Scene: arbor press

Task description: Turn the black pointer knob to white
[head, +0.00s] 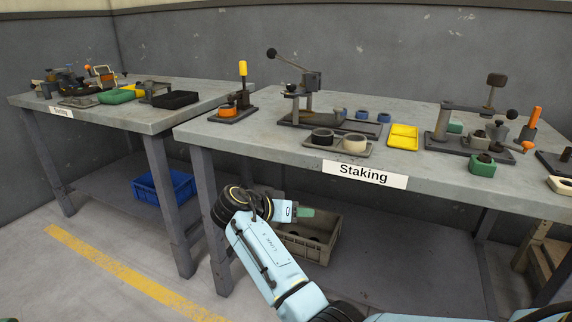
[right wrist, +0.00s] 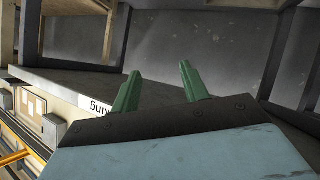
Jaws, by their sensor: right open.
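I cannot make out a black pointer knob or a white mark for certain in either view. A small dark round part (head: 566,154) is cut by the right edge of the head view, too small to identify. My right gripper (head: 305,212) is in front of the table marked Staking, below its top and near the grey bin. In the right wrist view its two green fingers (right wrist: 157,72) stand apart with nothing between them. My left gripper does not show.
The Staking table (head: 240,140) carries a lever press (head: 308,95), a yellow tray (head: 403,137) and several fixtures. A grey bin (head: 322,248) is on its lower shelf. A second table (head: 145,120) stands left, with a blue crate (head: 165,188) below.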

